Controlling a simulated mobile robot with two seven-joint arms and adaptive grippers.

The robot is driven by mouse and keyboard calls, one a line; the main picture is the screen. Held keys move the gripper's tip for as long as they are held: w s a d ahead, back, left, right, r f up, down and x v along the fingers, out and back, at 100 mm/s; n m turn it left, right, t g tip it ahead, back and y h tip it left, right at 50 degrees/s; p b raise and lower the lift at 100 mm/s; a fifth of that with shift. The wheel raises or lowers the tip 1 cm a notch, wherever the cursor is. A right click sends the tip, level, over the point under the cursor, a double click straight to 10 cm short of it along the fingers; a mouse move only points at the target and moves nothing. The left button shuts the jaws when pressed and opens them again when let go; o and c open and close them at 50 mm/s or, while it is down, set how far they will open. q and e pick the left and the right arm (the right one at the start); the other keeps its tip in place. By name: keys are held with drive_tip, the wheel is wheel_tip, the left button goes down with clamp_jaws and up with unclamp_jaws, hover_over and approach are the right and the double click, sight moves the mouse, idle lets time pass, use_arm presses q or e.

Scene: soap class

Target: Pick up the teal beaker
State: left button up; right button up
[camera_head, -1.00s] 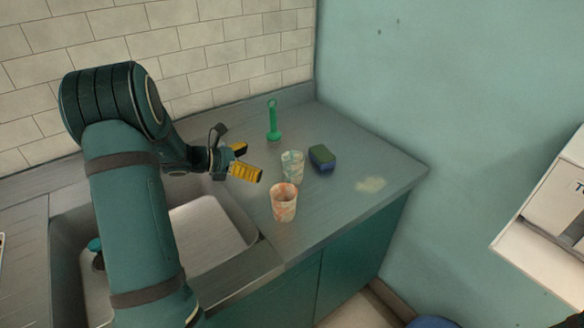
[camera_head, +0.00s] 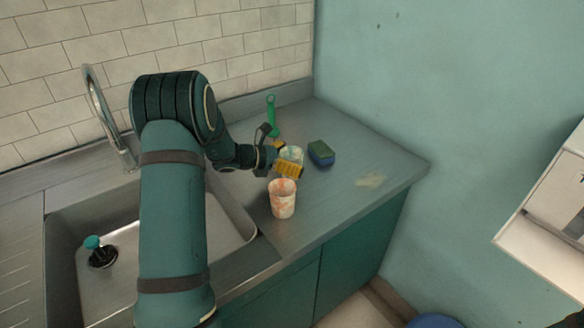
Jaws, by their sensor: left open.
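The teal beaker (camera_head: 292,153) is a pale cup with teal marbling. It stands upright on the counter right of the sink, behind an orange-marbled cup (camera_head: 282,199). My left gripper (camera_head: 283,158) comes in from the left and is open. Its yellow finger pads are at the teal beaker, one in front of it and one at its far left side, hiding its lower part. I cannot tell whether either pad touches it.
A blue and green sponge (camera_head: 321,154) lies just right of the beaker. A green long-handled brush (camera_head: 271,115) stands behind it. The sink (camera_head: 232,236) and tap (camera_head: 108,118) are at left.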

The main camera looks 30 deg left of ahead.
use_arm(q)
drive_tip(key=c, duration=1.1)
drive_tip(key=shift+c, duration=0.2)
